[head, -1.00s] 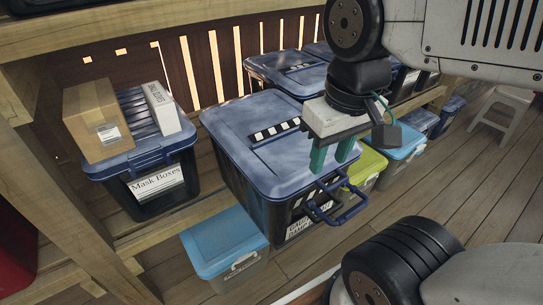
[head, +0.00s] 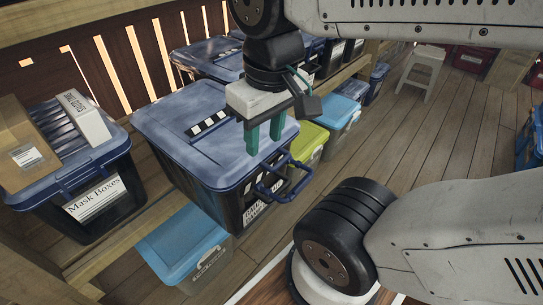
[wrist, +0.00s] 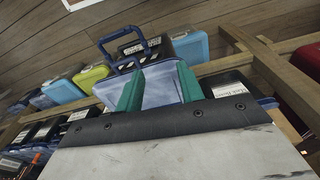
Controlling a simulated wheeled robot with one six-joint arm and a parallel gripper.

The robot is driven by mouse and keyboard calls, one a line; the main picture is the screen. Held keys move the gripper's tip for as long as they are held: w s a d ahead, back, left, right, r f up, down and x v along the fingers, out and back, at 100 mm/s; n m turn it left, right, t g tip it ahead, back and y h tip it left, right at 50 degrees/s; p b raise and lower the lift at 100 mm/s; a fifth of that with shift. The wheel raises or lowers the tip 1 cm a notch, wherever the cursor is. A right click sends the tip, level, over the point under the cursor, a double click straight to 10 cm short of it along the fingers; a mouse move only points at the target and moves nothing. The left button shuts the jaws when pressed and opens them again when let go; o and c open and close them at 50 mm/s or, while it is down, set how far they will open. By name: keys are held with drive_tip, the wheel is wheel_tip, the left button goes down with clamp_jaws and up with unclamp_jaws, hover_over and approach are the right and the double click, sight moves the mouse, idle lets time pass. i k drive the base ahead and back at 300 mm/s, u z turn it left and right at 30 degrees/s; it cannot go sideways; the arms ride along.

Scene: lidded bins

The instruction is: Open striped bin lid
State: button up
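The striped bin (head: 222,185) is a dark bin with a blue lid (head: 165,120) that lies closed on top. A black-and-white striped strip (head: 208,123) is on the lid. A blue loop handle (head: 287,183) sticks out at its front side, above a white label. My gripper (head: 265,136) points down over the front right part of the lid, its two teal fingers apart with nothing between them. In the wrist view, the lid (wrist: 160,88) shows between and behind the fingers, and the handle (wrist: 122,50) lies beyond them. I cannot tell whether the fingertips touch the lid.
A "Mask Boxes" bin (head: 85,200) with two boxes on its lid stands at left. A small light-blue bin (head: 183,245) is in front. Green (head: 308,142) and light-blue (head: 340,120) bins stand to the right. More blue-lidded bins are behind. Open wooden floor (head: 440,140) lies right.

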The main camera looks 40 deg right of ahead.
sight(191, 124)
drive_tip(key=z, duration=1.1)
drive_tip(key=k, duration=1.2)
drive_tip(key=u, duration=1.25)
drive_tip(key=i, duration=0.5)
drive_tip(key=z, duration=0.1)
